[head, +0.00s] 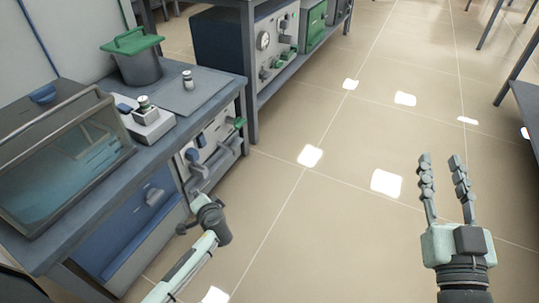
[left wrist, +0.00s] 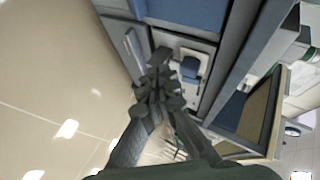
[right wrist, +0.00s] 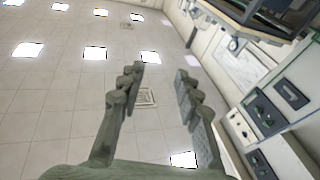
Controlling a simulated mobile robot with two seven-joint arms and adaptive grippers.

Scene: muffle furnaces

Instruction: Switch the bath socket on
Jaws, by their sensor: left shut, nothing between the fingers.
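The panel (head: 222,157) under the left bench carries blue and green parts and grey handle-like parts. I cannot tell which of them is the bath socket's switch. My left gripper (head: 199,199) is shut and empty, just in front of the panel's lower part. In the left wrist view its closed fingertips (left wrist: 160,62) lie beside a pale panel with a blue part (left wrist: 190,68); I cannot tell whether they touch it. A bath-like tank with a clear lid (head: 62,158) stands on the bench. My right gripper (head: 440,162) is open and empty over the floor; it also shows in the right wrist view (right wrist: 158,78).
A grey pot with a green lid (head: 138,62) and a small device with a knob (head: 147,120) stand on the bench (head: 200,105). A blue-fronted unit (head: 140,215) is below. Another bench with equipment (head: 275,45) stands behind. The tiled floor (head: 330,200) is clear.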

